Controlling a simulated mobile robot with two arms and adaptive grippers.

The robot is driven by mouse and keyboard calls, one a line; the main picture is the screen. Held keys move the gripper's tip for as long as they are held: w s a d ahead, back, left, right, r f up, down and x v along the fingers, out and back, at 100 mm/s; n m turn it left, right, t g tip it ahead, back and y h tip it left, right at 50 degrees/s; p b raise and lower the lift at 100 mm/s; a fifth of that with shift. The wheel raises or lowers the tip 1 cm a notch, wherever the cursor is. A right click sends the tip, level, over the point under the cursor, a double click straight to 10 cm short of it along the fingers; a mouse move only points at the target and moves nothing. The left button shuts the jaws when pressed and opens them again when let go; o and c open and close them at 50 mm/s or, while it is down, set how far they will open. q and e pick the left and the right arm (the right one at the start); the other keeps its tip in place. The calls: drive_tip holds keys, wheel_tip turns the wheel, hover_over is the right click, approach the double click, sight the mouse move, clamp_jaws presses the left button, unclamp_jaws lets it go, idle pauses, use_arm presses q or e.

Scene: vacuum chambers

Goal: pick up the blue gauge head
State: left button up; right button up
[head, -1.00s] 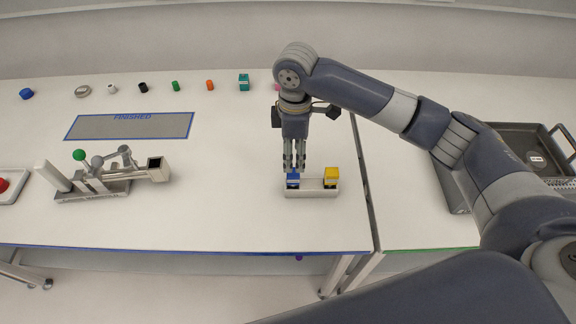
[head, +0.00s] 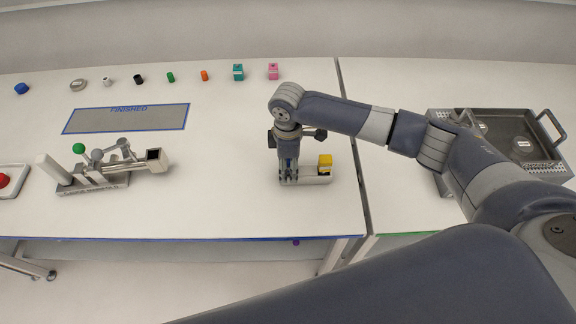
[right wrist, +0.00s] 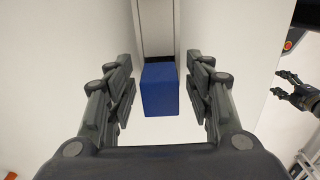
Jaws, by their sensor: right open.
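The blue gauge head (right wrist: 159,90) is a blue block, seen in the right wrist view between the two fingers of my right gripper (right wrist: 160,98). The fingers are open, with a gap on each side of the block. In the head view my right gripper (head: 289,172) points down at the left end of a small pale holder (head: 318,181) and hides the blue gauge head there. Another gripper, my left one (right wrist: 286,86), shows at the right edge of the right wrist view, its fingers apart and empty.
A lever device with a green ball (head: 78,148) stands at left. Small coloured parts line the back. A grey tray (head: 477,125) is on the right table.

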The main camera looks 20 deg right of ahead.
drive_tip(key=shift+c, duration=0.5)
clamp_jaws()
use_arm(q)
drive_tip(key=shift+s+a, duration=0.1)
drive_tip(key=shift+s, duration=0.95)
drive_tip(key=shift+f, duration=0.1)
